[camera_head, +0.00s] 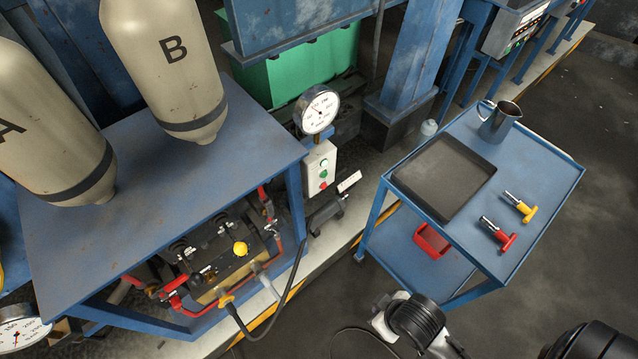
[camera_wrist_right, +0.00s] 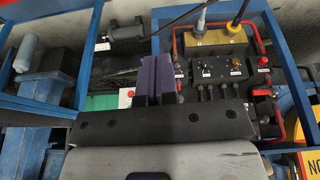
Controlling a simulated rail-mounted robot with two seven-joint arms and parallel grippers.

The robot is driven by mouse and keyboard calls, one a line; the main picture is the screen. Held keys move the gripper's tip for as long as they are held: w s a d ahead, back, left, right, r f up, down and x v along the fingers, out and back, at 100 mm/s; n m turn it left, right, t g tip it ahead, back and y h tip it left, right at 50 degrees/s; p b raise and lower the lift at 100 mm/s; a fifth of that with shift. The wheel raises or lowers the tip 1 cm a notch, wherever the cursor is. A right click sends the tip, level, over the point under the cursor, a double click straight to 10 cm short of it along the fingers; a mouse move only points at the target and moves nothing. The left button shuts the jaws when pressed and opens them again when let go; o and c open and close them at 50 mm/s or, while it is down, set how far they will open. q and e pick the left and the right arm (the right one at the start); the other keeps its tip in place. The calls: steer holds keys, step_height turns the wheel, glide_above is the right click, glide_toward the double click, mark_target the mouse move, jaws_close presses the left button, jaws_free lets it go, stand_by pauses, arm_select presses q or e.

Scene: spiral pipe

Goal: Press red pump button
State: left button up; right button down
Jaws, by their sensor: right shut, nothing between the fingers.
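In the head view, a pale control box (camera_head: 319,168) stands below a round pressure gauge (camera_head: 317,109), between the blue bench and the trolley. It carries a red button (camera_head: 322,186) low on its face and green above. In the right wrist view, a small red button (camera_wrist_right: 131,92) shows on a pale box just left of my right gripper (camera_wrist_right: 155,68). The purple fingers of that gripper are shut together and empty. They hide part of the box, and I cannot tell whether they touch it. My left gripper is in neither view.
The blue bench (camera_head: 150,150) carries tanks A and B (camera_head: 170,60), with pipes and red valve handles beneath. A blue trolley (camera_head: 545,165) at right holds a dark tray (camera_head: 440,200), a jug (camera_head: 497,122) and red and yellow tools. Grey floor lies open beyond the trolley.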

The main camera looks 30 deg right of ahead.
mark_target(324, 186)
steer(key=w+d+f+m+t+h+b, duration=0.1)
steer(key=w+d+f+t+h+b, duration=0.1)
steer(key=w, duration=0.7)
steer(key=w+d+f+m+t+h+b, duration=0.1)
steer(key=w+d+f+t+h+b, duration=0.2)
steer(key=w+d+f+b, duration=0.3)
steer(key=w+d+f+m+t+h+b, duration=0.1)
steer(key=w+d+f+t+h+b, duration=0.2)
steer(key=w, duration=1)
steer(key=d+f+h, duration=0.1)
steer(key=d, duration=0.1)
steer(key=shift+w+d+f+m+b, duration=0.25)
steer(key=shift+w+d+m+b, duration=0.1)
steer(key=shift+d+m+b, duration=0.05)
steer(key=w+a+b, duration=0.1)
steer(key=w+b, duration=0.2)
steer(key=w, duration=0.5)
steer(key=shift+w+b, duration=0.3)
steer(key=shift+w, duration=0.05)
